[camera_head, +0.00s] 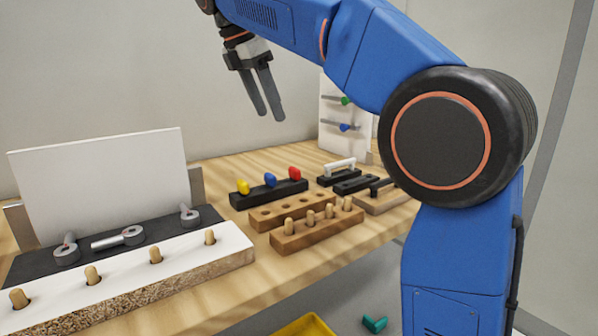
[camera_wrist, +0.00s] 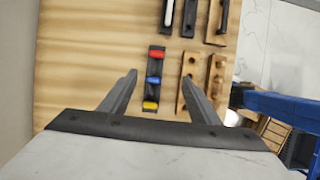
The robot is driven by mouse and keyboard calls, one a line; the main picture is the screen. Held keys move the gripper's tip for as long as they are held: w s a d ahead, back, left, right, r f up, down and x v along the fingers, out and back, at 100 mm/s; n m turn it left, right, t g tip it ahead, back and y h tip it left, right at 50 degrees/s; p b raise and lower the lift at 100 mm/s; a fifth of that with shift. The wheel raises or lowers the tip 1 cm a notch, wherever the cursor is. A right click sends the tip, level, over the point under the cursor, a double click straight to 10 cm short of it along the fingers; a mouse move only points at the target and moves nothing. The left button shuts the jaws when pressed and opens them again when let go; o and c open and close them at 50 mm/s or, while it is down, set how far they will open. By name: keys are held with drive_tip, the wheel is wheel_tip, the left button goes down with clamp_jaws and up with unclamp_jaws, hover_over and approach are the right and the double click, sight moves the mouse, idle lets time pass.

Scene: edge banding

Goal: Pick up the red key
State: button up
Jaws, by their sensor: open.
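The red key (camera_head: 295,174) stands at the right end of a black holder (camera_head: 268,196) on the wooden table. A blue key (camera_head: 270,180) is in its middle and a yellow key (camera_head: 243,187) at its left end. My gripper (camera_head: 268,115) is open and empty, pointing down high above the table, apart from the keys. In the wrist view the red key (camera_wrist: 157,56) is the farthest of the three, ahead of the spread fingers (camera_wrist: 158,92). The blue key (camera_wrist: 153,80) and yellow key (camera_wrist: 150,106) show between the fingers.
Wooden blocks with holes (camera_head: 291,211) and with dowels (camera_head: 318,231) stand in front of the black holder. Black blocks, one with a white handle (camera_head: 340,166), lie to the right. A white-topped board with pegs (camera_head: 130,275) and an upright white panel (camera_head: 104,185) occupy the left.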

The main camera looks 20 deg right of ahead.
hover_over(294, 168)
drive_tip(key=s+a, duration=0.2)
drive_tip(key=a, duration=0.1)
drive_tip(key=f, duration=1.1)
drive_tip(key=shift+w, duration=0.2)
drive_tip(key=f, duration=0.1)
drive_tip(key=w+d+f, duration=0.1)
drive_tip(key=d+f, duration=0.1)
drive_tip(key=shift+w+f, duration=0.25)
drive_tip(key=shift+f, duration=0.05)
drive_tip(key=shift+d+f, duration=0.2)
drive_tip(key=shift+f, duration=0.3)
drive_tip(key=c, duration=1.1)
